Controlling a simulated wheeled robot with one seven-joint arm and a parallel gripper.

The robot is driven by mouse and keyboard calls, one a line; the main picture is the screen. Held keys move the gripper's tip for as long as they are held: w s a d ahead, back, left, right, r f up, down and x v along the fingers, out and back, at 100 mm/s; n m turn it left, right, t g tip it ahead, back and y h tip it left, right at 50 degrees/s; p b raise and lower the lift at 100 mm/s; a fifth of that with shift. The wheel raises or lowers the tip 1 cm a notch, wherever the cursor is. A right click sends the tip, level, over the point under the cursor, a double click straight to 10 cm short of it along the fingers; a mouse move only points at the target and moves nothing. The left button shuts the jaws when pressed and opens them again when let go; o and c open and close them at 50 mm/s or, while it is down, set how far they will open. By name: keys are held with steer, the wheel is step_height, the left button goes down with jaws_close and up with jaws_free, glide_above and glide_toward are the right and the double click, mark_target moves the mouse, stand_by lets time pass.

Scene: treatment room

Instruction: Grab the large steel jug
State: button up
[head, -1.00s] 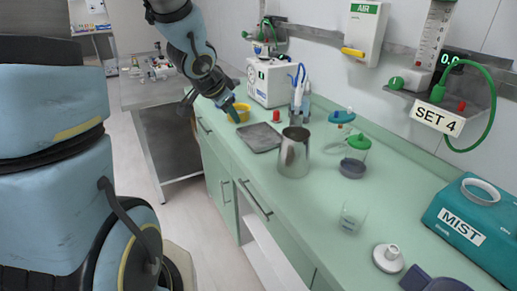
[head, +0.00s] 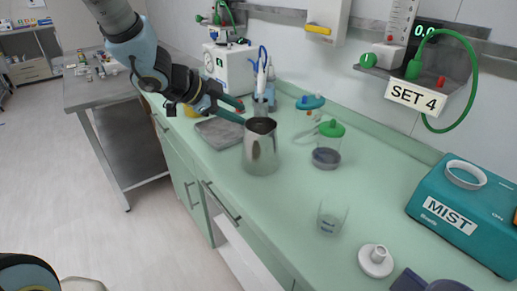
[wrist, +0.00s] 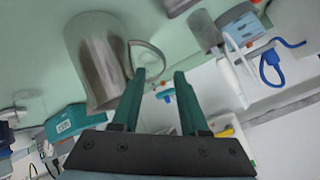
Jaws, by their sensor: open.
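The large steel jug (head: 261,152) stands upright on the green counter (head: 292,205), open at the top. In the wrist view the jug (wrist: 95,60) fills the upper left, with its thin curved handle (wrist: 161,60) on the side facing my fingers. My gripper (head: 243,113) is open and empty, with dark green fingers pointing at the jug from its left in the head view. In the wrist view my gripper (wrist: 159,75) has its left fingertip close to the handle, which reaches across the gap. I cannot tell whether they touch.
A metal tray (head: 217,133) lies behind and left of the jug. A clear beaker (head: 331,217) is nearer. The counter in front of the jug is clear.

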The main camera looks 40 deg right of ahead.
steer(key=x, duration=0.5)
steer(key=shift+d+r+p, duration=0.2)
steer(key=shift+d+p, duration=0.1)
steer(key=shift+d, duration=0.05)
jaws_close()
stand_by(1.1)
